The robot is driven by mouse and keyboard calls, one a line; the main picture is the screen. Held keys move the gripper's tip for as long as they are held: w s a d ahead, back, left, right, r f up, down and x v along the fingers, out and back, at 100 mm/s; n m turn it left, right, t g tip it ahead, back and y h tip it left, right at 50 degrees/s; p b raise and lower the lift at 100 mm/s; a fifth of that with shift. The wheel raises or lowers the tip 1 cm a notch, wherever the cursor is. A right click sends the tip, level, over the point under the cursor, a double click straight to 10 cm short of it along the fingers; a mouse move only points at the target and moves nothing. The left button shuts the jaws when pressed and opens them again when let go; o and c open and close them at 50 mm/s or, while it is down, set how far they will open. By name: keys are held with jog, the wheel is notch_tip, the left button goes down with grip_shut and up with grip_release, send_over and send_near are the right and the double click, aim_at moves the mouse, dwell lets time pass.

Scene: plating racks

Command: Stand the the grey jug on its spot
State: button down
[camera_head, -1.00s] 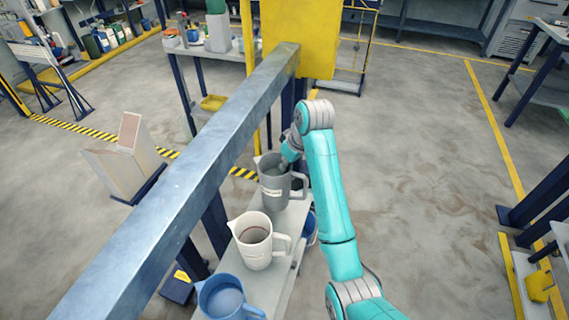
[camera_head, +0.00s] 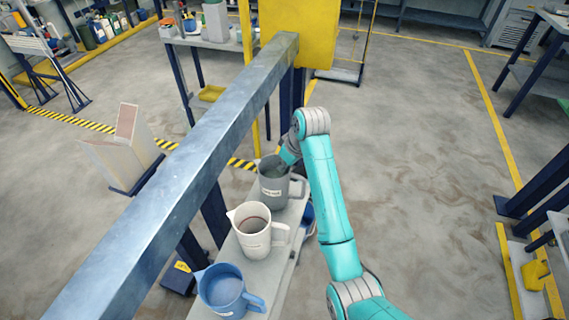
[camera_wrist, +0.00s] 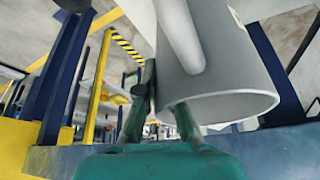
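The grey jug (camera_head: 272,190) is upright at the far end of a narrow grey shelf (camera_head: 283,262), its label facing me and its handle to the right. I cannot tell whether its base touches the shelf. My gripper (camera_head: 283,165) is at its top and appears closed on its wall at the rim. In the wrist view the jug (camera_wrist: 225,65) fills the upper right, and my gripper's fingers (camera_wrist: 162,103) meet it near the rim edge. The fingertips are partly hidden. No marking of the spot shows beneath the jug.
A white jug (camera_head: 254,240) and a blue jug (camera_head: 222,288) stand nearer on the same shelf. A long metal beam (camera_head: 190,165) runs along the left, close to the jugs. A yellow panel (camera_head: 298,35) stands behind. Open floor lies to the right.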

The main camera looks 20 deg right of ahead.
jog(key=shift+f, duration=0.35)
dwell(0.5)
jog(key=c, duration=1.2)
grip_release()
jog(key=shift+c, duration=0.2)
jog(key=shift+f, duration=0.1)
